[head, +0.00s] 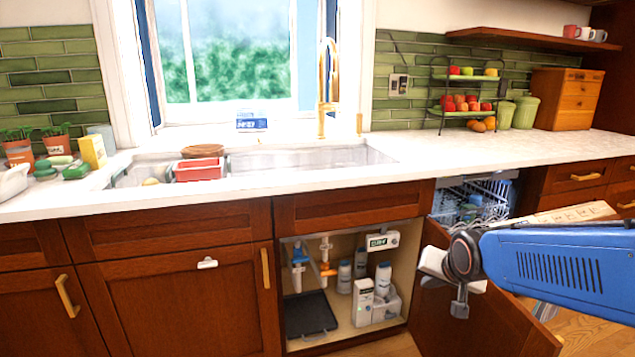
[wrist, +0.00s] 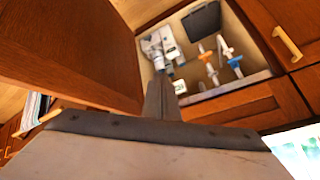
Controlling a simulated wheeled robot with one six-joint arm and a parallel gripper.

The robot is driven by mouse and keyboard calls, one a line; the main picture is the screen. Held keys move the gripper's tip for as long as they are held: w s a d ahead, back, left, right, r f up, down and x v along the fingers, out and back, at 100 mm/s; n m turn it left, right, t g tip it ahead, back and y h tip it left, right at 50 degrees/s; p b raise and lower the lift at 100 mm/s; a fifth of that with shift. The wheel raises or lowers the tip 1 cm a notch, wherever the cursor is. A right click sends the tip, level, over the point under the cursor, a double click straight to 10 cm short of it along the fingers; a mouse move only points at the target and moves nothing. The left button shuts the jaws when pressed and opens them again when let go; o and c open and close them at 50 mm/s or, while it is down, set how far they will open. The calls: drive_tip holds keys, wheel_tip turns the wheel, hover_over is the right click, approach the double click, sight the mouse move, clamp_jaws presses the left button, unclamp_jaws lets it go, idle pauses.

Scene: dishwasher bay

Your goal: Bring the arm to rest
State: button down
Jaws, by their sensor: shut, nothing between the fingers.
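My gripper (head: 459,308) hangs at the end of my blue arm at the right of the head view, in front of the open cabinet door. Its fingers are shut together with nothing between them. The shut fingers also show in the wrist view (wrist: 161,98), with the open under-sink cabinet beyond them. In the head view my arm comes in from the right edge.
The open cabinet door (head: 445,325) stands out beside my gripper. The under-sink cabinet holds white bottles (head: 383,278), a black tray (head: 309,314) and pipes. A dishwasher rack (head: 472,203) shows behind my arm. The countertop (head: 440,150) runs above.

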drive_tip(key=s+d+n+g, duration=0.2)
drive_tip(key=s+n+g, duration=0.1)
drive_tip(key=s, duration=2)
drive_tip(key=shift+s+n, duration=0.25)
drive_tip(key=shift+n, duration=0.65)
drive_tip(key=shift+r, duration=0.1)
